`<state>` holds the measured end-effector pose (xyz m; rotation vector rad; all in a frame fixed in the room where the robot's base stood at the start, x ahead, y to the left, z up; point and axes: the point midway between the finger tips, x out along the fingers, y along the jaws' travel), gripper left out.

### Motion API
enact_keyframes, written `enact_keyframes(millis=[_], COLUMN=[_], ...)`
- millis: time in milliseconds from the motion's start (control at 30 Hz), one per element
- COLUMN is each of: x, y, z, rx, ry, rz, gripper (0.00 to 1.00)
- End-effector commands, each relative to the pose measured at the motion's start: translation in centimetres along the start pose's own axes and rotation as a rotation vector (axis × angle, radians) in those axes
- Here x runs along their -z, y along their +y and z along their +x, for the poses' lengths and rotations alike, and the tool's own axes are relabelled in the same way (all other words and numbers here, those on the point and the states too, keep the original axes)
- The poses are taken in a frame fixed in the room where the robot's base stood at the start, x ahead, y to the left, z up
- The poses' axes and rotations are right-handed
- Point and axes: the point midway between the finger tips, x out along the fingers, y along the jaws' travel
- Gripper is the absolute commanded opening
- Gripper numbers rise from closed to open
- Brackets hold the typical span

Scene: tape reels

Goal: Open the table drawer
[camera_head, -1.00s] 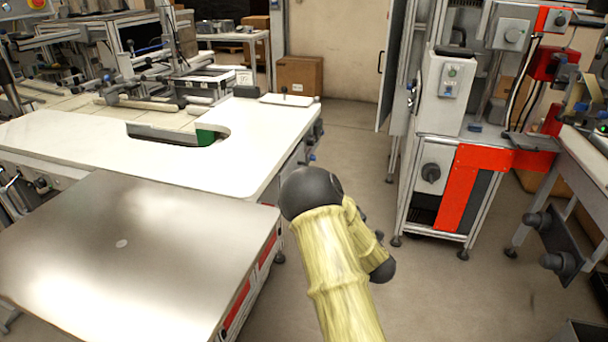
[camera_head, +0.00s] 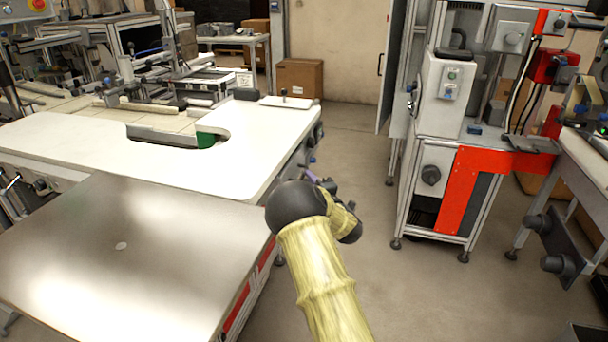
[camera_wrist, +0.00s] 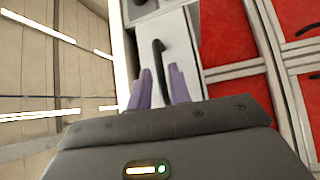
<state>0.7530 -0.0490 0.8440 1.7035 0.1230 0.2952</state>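In the wrist view a pale grey drawer front (camera_wrist: 181,38) carries a black bar handle (camera_wrist: 157,54). My gripper (camera_wrist: 160,69) points at it with its two purple fingers apart, one on each side of the handle's line. The handle's lower end shows between the fingers; I cannot tell whether either finger touches it. In the head view my gripper is mostly hidden behind my arm, with a bit of purple showing beside the white table (camera_head: 255,165). The handle cannot be made out there.
Red drawer fronts (camera_wrist: 228,32) with black handles lie right of the grey one in the wrist view. A metal-topped table (camera_head: 120,275) stands at the left in the head view. A grey and red machine cabinet (camera_head: 435,185) stands right, with open floor (camera_head: 440,300) before it.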

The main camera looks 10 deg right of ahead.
Motion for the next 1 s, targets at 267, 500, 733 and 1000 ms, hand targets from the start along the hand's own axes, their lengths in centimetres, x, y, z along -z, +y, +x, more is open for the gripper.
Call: enact_keyframes(millis=[267,500,733,1000], x=[0.1,0.0,0.0,0.0], y=[0.0,0.1,0.0,0.0], z=[3.5,4.2,4.1,4.1], rx=[-0.001,-0.001,-0.001,0.0], ry=[0.002,0.0,0.0,0.001], rz=[0.0,0.001,0.001,0.001], gripper=[0.2,0.2,0.04,0.0])
